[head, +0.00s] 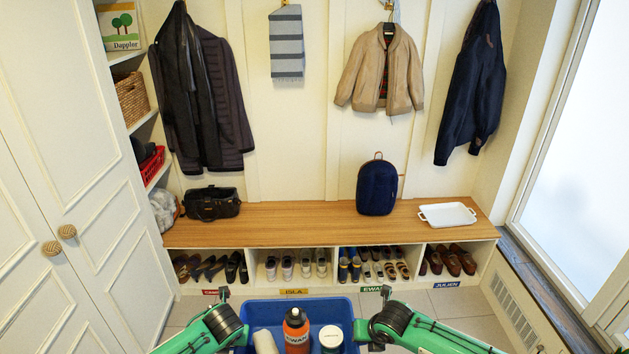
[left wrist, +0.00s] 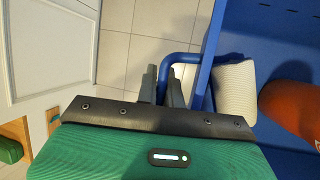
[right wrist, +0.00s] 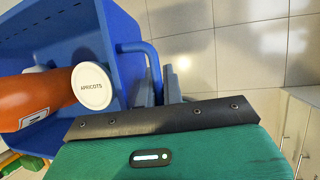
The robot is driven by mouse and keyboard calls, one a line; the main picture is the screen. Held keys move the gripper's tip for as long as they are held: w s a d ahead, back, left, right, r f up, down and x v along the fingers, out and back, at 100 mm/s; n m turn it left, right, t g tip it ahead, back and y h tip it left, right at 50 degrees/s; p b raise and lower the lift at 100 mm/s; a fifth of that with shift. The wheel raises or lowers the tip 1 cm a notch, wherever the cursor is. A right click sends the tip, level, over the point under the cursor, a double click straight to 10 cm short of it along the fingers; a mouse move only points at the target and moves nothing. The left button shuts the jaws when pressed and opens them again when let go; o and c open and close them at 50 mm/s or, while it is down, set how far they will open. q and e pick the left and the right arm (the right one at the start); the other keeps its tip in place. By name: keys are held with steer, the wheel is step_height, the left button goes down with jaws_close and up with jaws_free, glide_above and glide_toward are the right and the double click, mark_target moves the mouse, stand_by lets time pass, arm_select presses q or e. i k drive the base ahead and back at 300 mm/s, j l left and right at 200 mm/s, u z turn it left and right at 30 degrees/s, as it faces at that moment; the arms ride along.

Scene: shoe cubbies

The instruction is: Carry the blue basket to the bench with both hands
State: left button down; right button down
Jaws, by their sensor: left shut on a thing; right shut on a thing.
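The blue basket (head: 262,309) is at the bottom middle of the head view, held in front of me between my two arms. It holds an orange bottle (head: 297,335), a jar with a white lid (head: 331,338) and a whitish rolled item (head: 265,342). My left gripper (left wrist: 172,85) is shut on the basket's blue side handle. My right gripper (right wrist: 160,85) is shut on the opposite handle. The wooden bench (head: 290,215) stands ahead, beyond the basket, with bare wood between a black bag (head: 211,204) and a navy backpack (head: 377,187).
A white tray (head: 447,215) lies on the bench's right end. Shoes fill the cubbies below. A white cabinet (head: 60,180) stands close on the left, a window (head: 580,150) on the right. Coats and a scarf hang above the bench. Tiled floor (head: 470,303) lies before the cubbies.

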mark_target(304, 221)
steer(key=i+j, duration=0.1)
steer(key=i, duration=3.3)
steer(key=l+z, duration=0.05)
steer(key=l, duration=0.05)
